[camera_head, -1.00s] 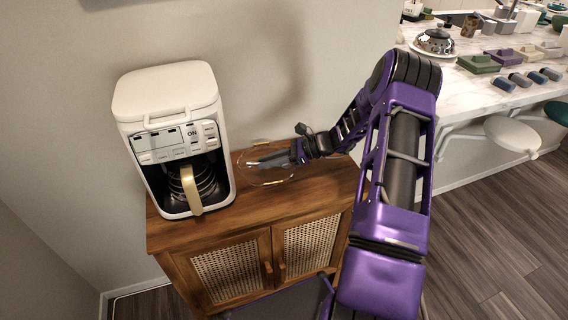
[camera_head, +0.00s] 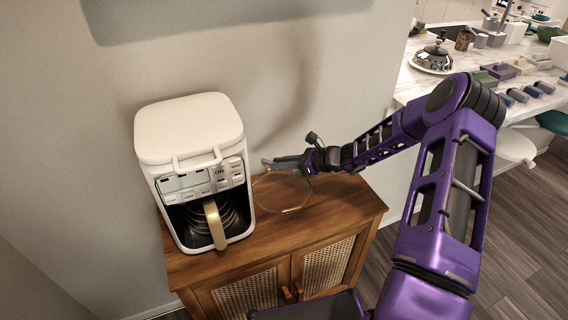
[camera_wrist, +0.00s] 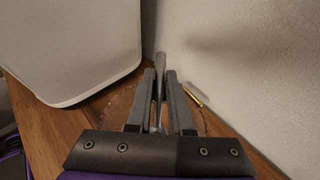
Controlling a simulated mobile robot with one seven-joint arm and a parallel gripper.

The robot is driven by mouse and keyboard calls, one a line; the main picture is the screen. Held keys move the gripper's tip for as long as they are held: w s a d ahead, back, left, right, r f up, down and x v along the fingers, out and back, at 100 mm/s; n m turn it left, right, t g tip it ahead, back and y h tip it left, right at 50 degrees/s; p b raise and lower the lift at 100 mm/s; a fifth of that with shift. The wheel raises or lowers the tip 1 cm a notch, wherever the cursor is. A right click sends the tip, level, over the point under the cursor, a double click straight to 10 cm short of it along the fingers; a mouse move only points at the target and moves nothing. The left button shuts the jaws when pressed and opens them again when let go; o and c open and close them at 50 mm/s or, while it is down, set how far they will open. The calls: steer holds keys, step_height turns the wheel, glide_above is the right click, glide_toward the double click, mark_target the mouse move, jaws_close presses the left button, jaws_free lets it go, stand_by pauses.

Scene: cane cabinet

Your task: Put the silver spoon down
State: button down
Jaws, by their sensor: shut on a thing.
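My gripper (camera_head: 280,162) is above the back part of the wooden cabinet top, near the wall, pointing left. In the wrist view my gripper (camera_wrist: 159,80) is shut on the silver spoon (camera_wrist: 160,60), a thin grey piece that sticks out past the fingertips. Much of the spoon is hidden between the fingers. In the head view it is too small to tell from the fingers. A clear round plate (camera_head: 284,209) with a thin rim lies on the cabinet top (camera_head: 335,205), below and in front of my gripper.
A white coffee maker (camera_head: 190,130) with a gold-handled pot stands on the cabinet's left. The wall (camera_wrist: 240,70) is close behind my gripper. A small gold piece (camera_wrist: 194,96) shows right of the fingers. The cabinet top's right side is bare. A cluttered marble counter (camera_head: 425,88) is at the right.

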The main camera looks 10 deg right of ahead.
mark_target(281, 190)
steer(key=shift+f+b, duration=3.2)
steer(key=shift+f, duration=1.6)
steer(key=c, duration=0.7)
jaws_free()
steer(key=shift+c, duration=0.2)
step_height(281, 190, up, 7)
steer(key=p, duration=0.4)
steer(key=shift+p, duration=0.4)
